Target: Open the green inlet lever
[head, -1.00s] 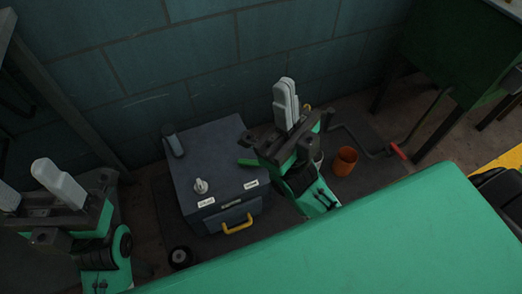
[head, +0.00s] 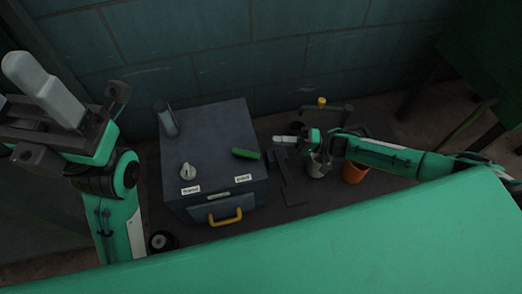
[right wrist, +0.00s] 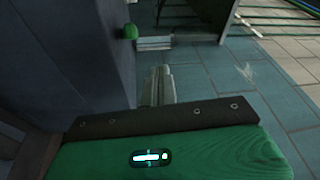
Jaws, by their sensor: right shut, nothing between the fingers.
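The green inlet lever (head: 246,154) lies on top of a dark grey box (head: 215,125), near its right edge. Its rounded green end also shows at the upper left of the right wrist view (right wrist: 130,31). My right gripper (head: 284,139) is shut and empty, just right of the lever, pointing left toward the box. A gap shows between its fingertips and the lever. In the right wrist view its fingers (right wrist: 158,85) are together, below and right of the lever end. My left gripper (head: 42,88) is raised at the far left, away from the box; its jaw opening is unclear.
The box top carries a pale grey knob (head: 187,171) and a grey cylinder (head: 166,122). A yellow handle (head: 226,217) is on its front. An orange cup (head: 354,172) and a pale bucket (head: 317,168) stand under my right forearm. A green surface (head: 330,240) fills the foreground.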

